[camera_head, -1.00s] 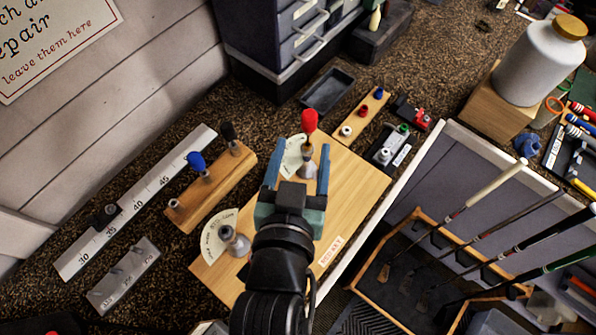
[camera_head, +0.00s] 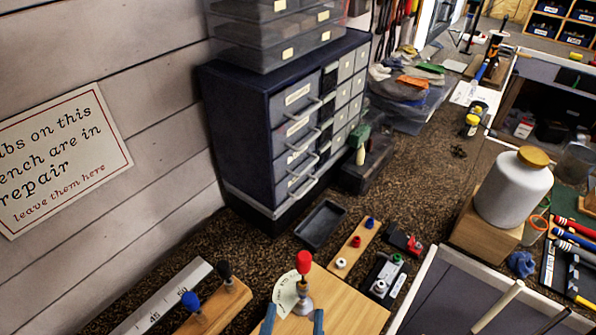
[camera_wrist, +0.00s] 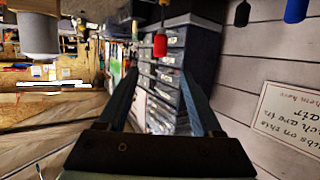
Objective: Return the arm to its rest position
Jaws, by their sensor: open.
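My gripper (camera_head: 294,322) shows at the bottom edge of the head view, with only the tips of its two blue fingers in frame. In the wrist view both blue fingers (camera_wrist: 158,95) stand apart with nothing between them. A red-topped tool (camera_head: 303,282) stands upright on a wooden board (camera_head: 345,308), just beyond the fingertips in the head view. The red top also shows in the wrist view (camera_wrist: 160,44), beyond the fingers. The rest of my arm is out of frame.
A drawer cabinet (camera_head: 282,125) stands at the back, with a dark empty tray (camera_head: 320,224) before it. A wooden rack (camera_head: 215,308) holds a blue and a black-topped tool. A white jar (camera_head: 513,190) on a wooden block stands right.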

